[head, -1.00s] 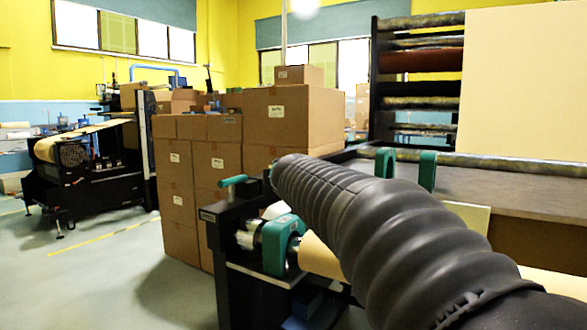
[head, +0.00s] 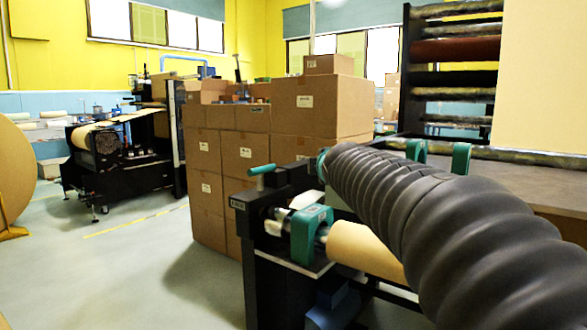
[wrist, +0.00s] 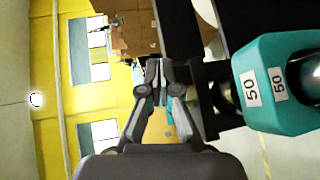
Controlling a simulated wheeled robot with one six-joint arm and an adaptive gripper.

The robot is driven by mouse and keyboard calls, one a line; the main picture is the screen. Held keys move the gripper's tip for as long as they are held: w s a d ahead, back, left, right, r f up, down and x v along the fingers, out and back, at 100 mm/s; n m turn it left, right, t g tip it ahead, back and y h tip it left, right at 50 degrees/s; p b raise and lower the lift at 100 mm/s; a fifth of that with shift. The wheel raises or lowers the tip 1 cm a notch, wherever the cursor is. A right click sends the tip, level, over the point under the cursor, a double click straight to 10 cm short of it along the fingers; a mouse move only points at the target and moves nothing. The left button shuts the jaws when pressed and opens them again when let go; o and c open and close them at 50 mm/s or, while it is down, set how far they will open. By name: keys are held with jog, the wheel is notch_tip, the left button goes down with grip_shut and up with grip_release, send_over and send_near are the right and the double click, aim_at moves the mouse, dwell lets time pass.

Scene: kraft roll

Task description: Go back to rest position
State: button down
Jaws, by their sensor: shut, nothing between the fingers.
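My gripper (wrist: 160,80) shows in the wrist view with its fingertips together and nothing between them. In the head view my arm's black ribbed sleeve runs from the lower right towards the middle, and I cannot make out the gripper there. A kraft roll (head: 365,248) sits on the black machine, partly hidden behind my arm. A teal clamp (head: 310,235) holds the shaft at its left end. A teal block marked 50 (wrist: 268,88) fills the right of the wrist view, beside the gripper and apart from its fingertips.
Stacked cardboard boxes (head: 318,105) stand behind the machine. A black conveyor machine (head: 120,160) is at the back left. A large kraft roll (head: 14,175) stands at the left edge. The floor (head: 130,270) at the left is clear.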

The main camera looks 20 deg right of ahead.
jog(key=s+a+f+m+g+y, duration=0.1)
jog(key=s+a+f+m+g, duration=0.2)
jog(key=s+f, duration=0.6)
jog(key=s+a+f+m+g+y, duration=0.1)
jog(key=s+a+f+m+g, duration=0.2)
jog(key=s+f+m, duration=0.4)
jog(key=s+a+f+m+g+y, duration=0.1)
jog(key=s+a+f+m+g, duration=0.2)
jog(key=s+f, duration=1)
jog(key=s+m+g, duration=0.1)
jog(key=s+m, duration=0.1)
jog(key=s, duration=0.3)
jog(key=shift+a+m, duration=0.4)
jog(key=shift+s, duration=0.1)
